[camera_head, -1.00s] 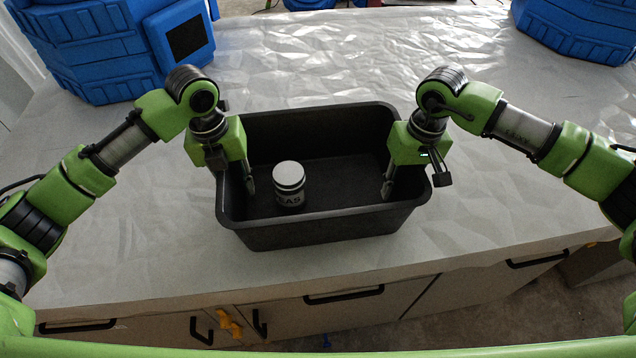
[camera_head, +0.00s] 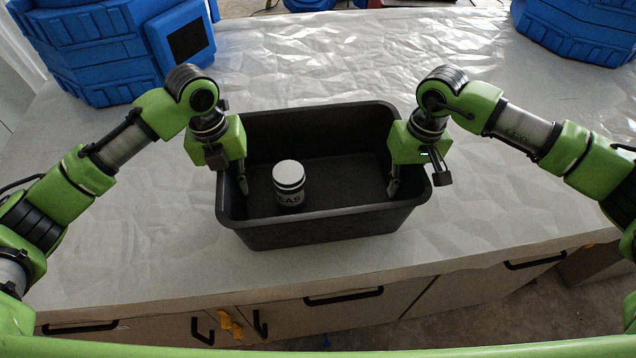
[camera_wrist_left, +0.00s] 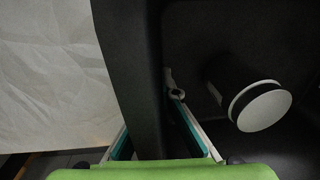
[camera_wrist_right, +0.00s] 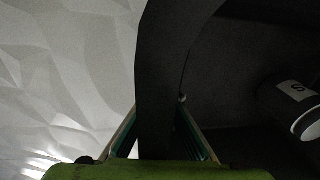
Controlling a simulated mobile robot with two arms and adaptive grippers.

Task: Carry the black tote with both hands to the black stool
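The black tote (camera_head: 310,232) sits upright on the table, with a black jar (camera_head: 289,190) with a white lid standing inside it. The jar also shows in the left wrist view (camera_wrist_left: 258,103) and the right wrist view (camera_wrist_right: 293,104). My left gripper (camera_head: 238,184) straddles the tote's left wall, one finger inside and one outside, and looks closed on the wall (camera_wrist_left: 135,70). My right gripper (camera_head: 397,186) straddles the right wall in the same way and looks closed on that wall (camera_wrist_right: 160,80). The outer fingers are hidden in the head view.
The table (camera_head: 130,240) has a pale, crinkled top with free room around the tote. Blue containers (camera_head: 100,50) stand at the back left, and another (camera_head: 580,30) at the back right. Drawers with black handles (camera_head: 343,295) are under the front edge. No stool is recognisable.

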